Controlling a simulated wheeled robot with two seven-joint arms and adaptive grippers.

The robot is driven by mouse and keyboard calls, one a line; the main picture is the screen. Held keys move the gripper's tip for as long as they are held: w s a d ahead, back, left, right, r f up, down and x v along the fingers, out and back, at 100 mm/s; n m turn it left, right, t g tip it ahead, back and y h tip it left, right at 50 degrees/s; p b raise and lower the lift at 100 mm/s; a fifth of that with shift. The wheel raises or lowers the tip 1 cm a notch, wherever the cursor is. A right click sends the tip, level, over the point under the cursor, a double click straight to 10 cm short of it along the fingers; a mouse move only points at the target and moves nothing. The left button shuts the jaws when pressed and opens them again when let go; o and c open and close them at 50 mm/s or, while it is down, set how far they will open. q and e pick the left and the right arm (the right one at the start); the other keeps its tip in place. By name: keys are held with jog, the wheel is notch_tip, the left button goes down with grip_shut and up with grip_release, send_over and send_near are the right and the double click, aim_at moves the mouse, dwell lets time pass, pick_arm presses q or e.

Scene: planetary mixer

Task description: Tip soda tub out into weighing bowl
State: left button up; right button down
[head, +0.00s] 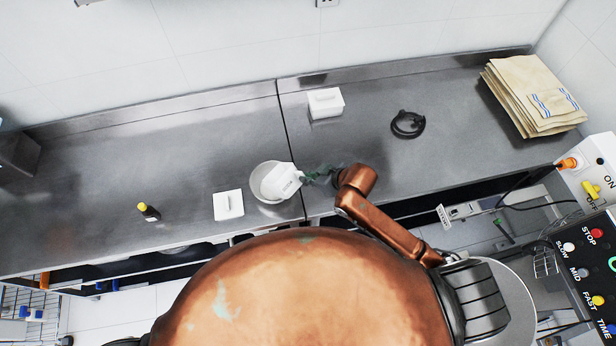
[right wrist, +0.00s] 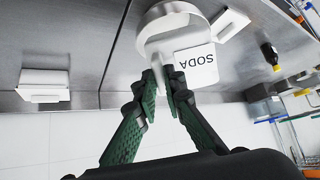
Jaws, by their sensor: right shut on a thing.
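The white soda tub (head: 287,181) is held by my right gripper (head: 310,177) at the right side of the weighing bowl (head: 262,187). The tub overlaps the bowl's rim and looks tilted; I cannot tell whether it touches the rim. In the right wrist view, the tub's SODA label (right wrist: 196,60) reads upside down. The green fingers of the right gripper (right wrist: 161,88) are shut on a narrow white part of the tub. The bowl (right wrist: 156,25) stands behind the tub there. The tub's contents are hidden. My left gripper is not in view.
White lidded boxes stand left of the bowl (head: 229,205) and at the back (head: 325,103). A small dark bottle with a yellow cap (head: 148,211) stands further left. A black coiled thing (head: 407,123) and paper sacks (head: 530,95) are on the right. A control panel (head: 592,265) is at far right.

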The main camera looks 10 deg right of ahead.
jog(key=shift+w+a+r+g+h, duration=0.4)
jog(key=shift+w+r, duration=0.1)
jog(key=shift+r, duration=0.25)
jog(key=shift+w+a+r+g+h, duration=0.35)
jog(key=shift+w+r+g, duration=0.1)
jog(key=shift+r, duration=0.25)
jog(key=shift+w+a+r+g, duration=0.15)
jog(key=shift+a+r+g, duration=0.05)
jog(key=shift+r+g, duration=0.15)
